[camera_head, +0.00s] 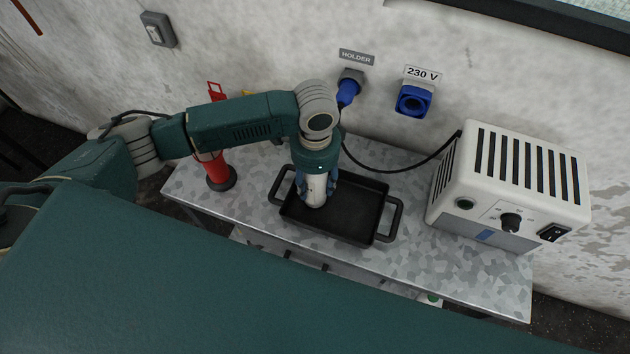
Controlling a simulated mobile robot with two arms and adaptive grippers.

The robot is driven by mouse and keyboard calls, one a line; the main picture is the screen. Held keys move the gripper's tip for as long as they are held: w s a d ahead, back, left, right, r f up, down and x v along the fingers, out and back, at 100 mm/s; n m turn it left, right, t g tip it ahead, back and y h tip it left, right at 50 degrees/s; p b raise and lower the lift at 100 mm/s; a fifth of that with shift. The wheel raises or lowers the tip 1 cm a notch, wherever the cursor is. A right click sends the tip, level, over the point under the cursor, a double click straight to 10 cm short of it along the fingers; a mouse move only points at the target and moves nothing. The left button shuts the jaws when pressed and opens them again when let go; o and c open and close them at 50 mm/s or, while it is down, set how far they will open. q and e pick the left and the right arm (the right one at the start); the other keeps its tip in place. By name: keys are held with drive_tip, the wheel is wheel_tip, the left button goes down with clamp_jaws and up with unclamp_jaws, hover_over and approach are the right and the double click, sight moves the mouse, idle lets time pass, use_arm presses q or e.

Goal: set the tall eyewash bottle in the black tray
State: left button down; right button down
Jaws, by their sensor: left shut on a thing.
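The black tray (345,234) lies on a speckled grey metal table, with a handle at each end. The eyewash bottle (317,190) is white where it shows and stands roughly upright over the left part of the tray. My left gripper (316,184) is shut on the bottle from above, and its palm and fingers hide the bottle's upper part. I cannot tell whether the bottle's base touches the tray floor. My right gripper is not in view.
A red object with a dark base (218,172) stands left of the tray, partly behind my arm. A white power unit (510,185) with a cable to a wall plug (348,90) stands at the right. The table (415,245) is clear between tray and unit.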

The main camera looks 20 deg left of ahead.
use_arm(q)
drive_tip(key=shift+f, duration=0.1)
drive_tip(key=shift+f, duration=0.15)
drive_tip(key=c, duration=0.9)
unclamp_jaws()
wheel_tip(320, 180, up, 12)
drive_tip(key=shift+r+b, duration=0.15)
drive_tip(key=shift+b, duration=1)
